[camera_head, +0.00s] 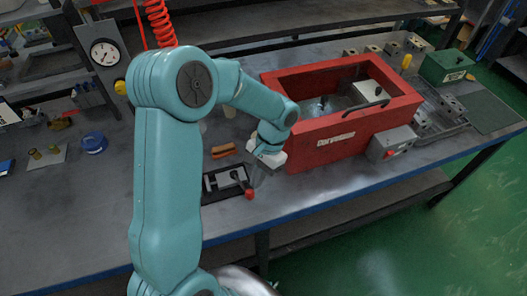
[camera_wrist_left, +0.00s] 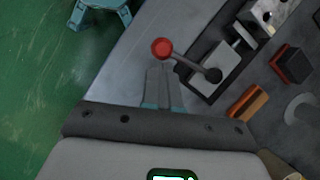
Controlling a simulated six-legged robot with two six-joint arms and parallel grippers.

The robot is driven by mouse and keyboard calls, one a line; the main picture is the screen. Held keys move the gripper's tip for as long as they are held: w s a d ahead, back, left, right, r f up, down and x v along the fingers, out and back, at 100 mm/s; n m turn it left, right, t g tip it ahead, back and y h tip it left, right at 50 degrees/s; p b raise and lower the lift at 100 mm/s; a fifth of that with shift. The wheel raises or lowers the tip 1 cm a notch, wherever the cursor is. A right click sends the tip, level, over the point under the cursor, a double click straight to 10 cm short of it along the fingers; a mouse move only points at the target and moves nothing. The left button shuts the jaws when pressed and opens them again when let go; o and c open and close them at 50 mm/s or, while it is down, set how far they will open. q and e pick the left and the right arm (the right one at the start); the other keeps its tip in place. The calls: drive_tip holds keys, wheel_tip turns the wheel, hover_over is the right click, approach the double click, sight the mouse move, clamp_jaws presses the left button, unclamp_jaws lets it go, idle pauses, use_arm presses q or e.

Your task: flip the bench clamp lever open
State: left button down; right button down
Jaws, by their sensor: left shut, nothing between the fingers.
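The bench clamp (camera_head: 226,184) sits on a dark base on the grey bench, left of the red box. Its lever ends in a red knob (camera_head: 249,194). In the left wrist view the clamp (camera_wrist_left: 222,66) lies at upper right, and the lever runs left from a dark pivot to the red knob (camera_wrist_left: 161,47). My left gripper (camera_head: 258,180) is beside the lever, on its right in the head view. In the left wrist view its fingertips (camera_wrist_left: 162,70) are together and empty, just below the knob and lever. I cannot tell whether they touch. My right gripper is not in view.
A red box (camera_head: 330,147) with a grey switch box (camera_head: 390,145) stands right of my left gripper. An orange block (camera_head: 223,150) lies behind the clamp. A blue round part (camera_head: 94,142) is farther left. The bench front edge is close to the clamp.

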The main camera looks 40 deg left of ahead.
use_arm(q)
drive_tip(key=shift+s+m+y+b, duration=0.3)
drive_tip(key=shift+s+m+y, duration=0.2)
drive_tip(key=shift+s+m, duration=0.6)
